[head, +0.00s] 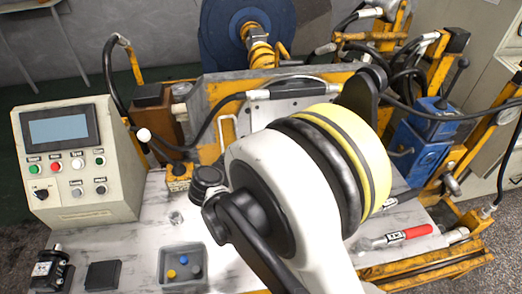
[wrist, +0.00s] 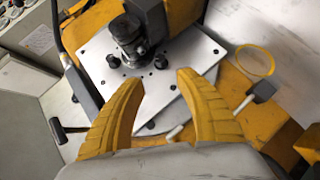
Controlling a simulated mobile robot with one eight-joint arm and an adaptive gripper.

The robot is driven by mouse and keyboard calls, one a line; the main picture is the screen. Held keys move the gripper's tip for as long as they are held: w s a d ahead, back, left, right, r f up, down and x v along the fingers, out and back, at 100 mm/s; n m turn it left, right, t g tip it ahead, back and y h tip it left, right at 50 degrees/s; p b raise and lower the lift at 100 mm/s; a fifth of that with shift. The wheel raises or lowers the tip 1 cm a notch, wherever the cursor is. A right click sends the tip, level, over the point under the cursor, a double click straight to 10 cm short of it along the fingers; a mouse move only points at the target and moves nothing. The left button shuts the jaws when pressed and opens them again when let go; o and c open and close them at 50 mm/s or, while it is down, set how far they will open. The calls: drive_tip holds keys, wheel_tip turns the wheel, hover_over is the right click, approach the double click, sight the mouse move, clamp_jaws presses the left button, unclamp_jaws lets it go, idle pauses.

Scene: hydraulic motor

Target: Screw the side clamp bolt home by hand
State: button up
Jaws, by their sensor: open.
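My gripper (wrist: 158,82) shows in the wrist view with its two ribbed yellow fingers spread apart and nothing between the tips. Ahead of the tips is a pale metal plate (wrist: 185,72) with holes and several dark bolt heads. A dark cylindrical motor part (wrist: 127,35) stands on the plate. Right of the right finger is a dark-headed piece with a pale shaft (wrist: 263,92), apart from the finger. I cannot tell whether it is the side clamp bolt. In the head view my arm hides the gripper and part of the bench.
In the head view a control box (head: 65,160) stands at the left. A grey tray (head: 183,247) with small coloured pieces sits at the front. A red-handled tool (head: 400,237) lies at the right. Hoses and a blue unit (head: 425,125) crowd the back right. A yellow ring (wrist: 256,62) shows in the wrist view.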

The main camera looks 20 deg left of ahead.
drive_tip(key=x, duration=1.1)
drive_tip(key=shift+w+p, duration=0.3)
drive_tip(key=shift+p, duration=0.05)
drive_tip(key=shift+f, duration=0.15)
clamp_jaws()
